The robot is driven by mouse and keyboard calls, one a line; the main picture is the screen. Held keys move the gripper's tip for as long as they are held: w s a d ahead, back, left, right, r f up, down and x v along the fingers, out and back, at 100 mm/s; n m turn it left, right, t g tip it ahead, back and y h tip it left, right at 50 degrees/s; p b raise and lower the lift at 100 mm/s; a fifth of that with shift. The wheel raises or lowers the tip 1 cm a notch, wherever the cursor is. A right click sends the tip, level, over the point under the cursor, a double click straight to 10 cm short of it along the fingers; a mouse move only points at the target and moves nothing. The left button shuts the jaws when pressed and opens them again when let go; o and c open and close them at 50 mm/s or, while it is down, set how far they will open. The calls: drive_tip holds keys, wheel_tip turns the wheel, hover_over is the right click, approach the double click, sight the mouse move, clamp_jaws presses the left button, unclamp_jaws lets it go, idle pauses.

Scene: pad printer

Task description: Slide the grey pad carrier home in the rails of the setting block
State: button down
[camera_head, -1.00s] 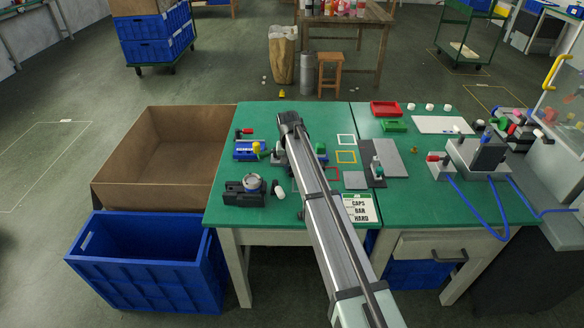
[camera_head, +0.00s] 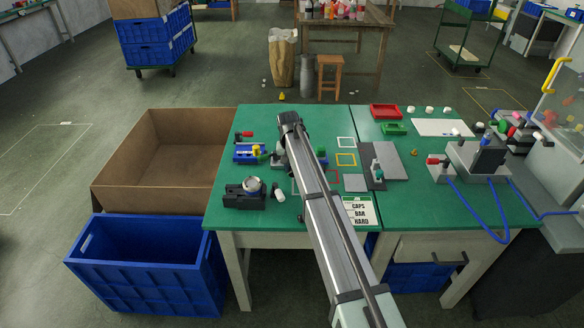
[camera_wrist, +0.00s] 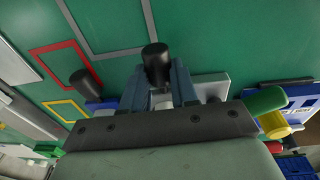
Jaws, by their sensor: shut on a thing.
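In the wrist view my gripper (camera_wrist: 160,88) is shut, its two fingers around a part with an upright black cylinder (camera_wrist: 156,62). A light grey piece (camera_wrist: 212,86), which looks like the pad carrier, shows just right of the fingers; its lower part is hidden by the gripper body. A blue block (camera_wrist: 299,104) with a white label, perhaps the setting block, lies further right, apart from the fingers. In the head view this blue block (camera_head: 249,154) is at the left of the green bench, and the arm hides most of the gripper. I cannot make out the rails.
A green cylinder (camera_wrist: 265,100) and a yellow cylinder (camera_wrist: 272,124) stand close right of my gripper. Another black cylinder (camera_wrist: 83,80) is to its left. A dark fixture (camera_head: 243,195) with a round top stands at the bench's front left.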

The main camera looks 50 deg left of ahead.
drive_tip(key=shift+w+a, duration=0.2)
drive_tip(key=c, duration=0.8)
unclamp_jaws()
drive_tip(key=r, duration=0.4)
drive_tip(key=s+r, duration=0.1)
drive_tip(key=r, duration=0.8)
drive_tip(key=shift+s+d+r, duration=0.15)
drive_tip(key=shift+s+r, duration=0.05)
drive_tip(key=shift+r, duration=0.2)
